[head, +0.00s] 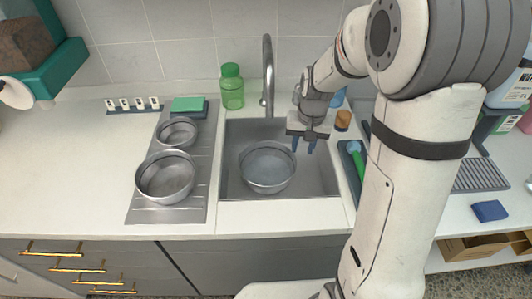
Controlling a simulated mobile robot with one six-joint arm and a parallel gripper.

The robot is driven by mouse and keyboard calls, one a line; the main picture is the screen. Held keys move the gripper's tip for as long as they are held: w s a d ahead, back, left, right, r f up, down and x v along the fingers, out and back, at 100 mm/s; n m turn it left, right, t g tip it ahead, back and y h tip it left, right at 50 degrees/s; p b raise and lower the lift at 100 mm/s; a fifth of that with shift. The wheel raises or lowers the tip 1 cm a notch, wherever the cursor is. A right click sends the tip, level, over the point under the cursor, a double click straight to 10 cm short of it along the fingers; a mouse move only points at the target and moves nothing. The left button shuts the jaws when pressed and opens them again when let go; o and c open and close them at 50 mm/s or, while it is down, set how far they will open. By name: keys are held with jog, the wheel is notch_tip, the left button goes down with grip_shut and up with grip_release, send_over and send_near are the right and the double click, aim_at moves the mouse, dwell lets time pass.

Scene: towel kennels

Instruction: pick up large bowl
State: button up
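A wide metal bowl (165,178) stands upright on the front of the drainboard (142,213), left of the sink. A smaller metal bowl (177,132) stands behind it. Another metal bowl (267,167), close in size to the wide one, sits in the sink (325,181) and seems to hold water. I cannot tell for sure which of the two bigger bowls is the largest. My gripper (303,147) is over the right back of the sink, pointing down.
A faucet (268,75) rises behind the sink, with a green bottle (232,87) to its left. A green sponge (188,104) lies behind the drainboard bowls. A green-handled brush (357,160) lies right of the sink. The counter at left is clear.

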send_near(294, 170)
notch_tip(294, 170, down, 8)
jog(key=shift+w+a+r, duration=0.15)
dwell(0.3)
grip_shut()
dwell(0.4)
